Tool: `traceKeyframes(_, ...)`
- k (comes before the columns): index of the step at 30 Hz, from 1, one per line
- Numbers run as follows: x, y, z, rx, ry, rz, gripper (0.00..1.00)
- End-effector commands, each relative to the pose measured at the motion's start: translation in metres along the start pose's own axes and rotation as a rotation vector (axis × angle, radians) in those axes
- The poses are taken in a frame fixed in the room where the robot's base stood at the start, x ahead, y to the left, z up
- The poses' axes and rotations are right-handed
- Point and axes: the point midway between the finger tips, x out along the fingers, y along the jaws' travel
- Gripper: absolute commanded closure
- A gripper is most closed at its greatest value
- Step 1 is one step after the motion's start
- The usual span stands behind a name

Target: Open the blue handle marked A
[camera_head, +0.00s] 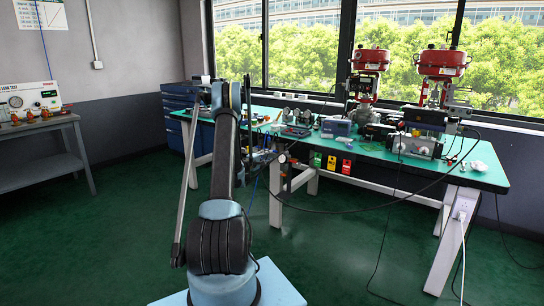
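No blue handle marked A can be made out in the head view; any lettering on handles is too small to read. My arm (225,155) rises from its light blue base in the middle foreground and bends at the top. Dark parts of the arm's end hang near the front left of the green workbench (400,168), but my gripper's fingers cannot be told apart there. Whether it is open or shut does not show. My arm hides part of the workbench's left end. Two red-topped valve actuators (371,60) (443,63) stand on the bench.
A test panel (30,98) with several small orange and brass fittings stands on a grey table (45,128) at the far left. A blue drawer cabinet (180,115) stands behind my arm. Cables hang from the workbench to the floor at right. The green floor (110,245) at left is clear.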

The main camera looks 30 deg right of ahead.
Motion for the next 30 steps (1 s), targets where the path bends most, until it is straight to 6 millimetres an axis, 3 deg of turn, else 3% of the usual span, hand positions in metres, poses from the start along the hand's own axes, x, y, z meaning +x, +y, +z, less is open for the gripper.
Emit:
traceKeyframes(6,0.036,0.000,0.001,0.000,-0.001,0.000,0.72)
traceKeyframes(12,0.055,0.000,0.000,0.000,0.001,0.000,0.72)
traceKeyframes(24,0.061,0.000,0.000,0.000,0.001,0.000,0.72)
traceKeyframes(28,0.060,0.000,0.000,0.000,0.001,0.000,1.00)
traceKeyframes(30,0.060,0.000,0.000,0.000,0.001,0.000,1.00)
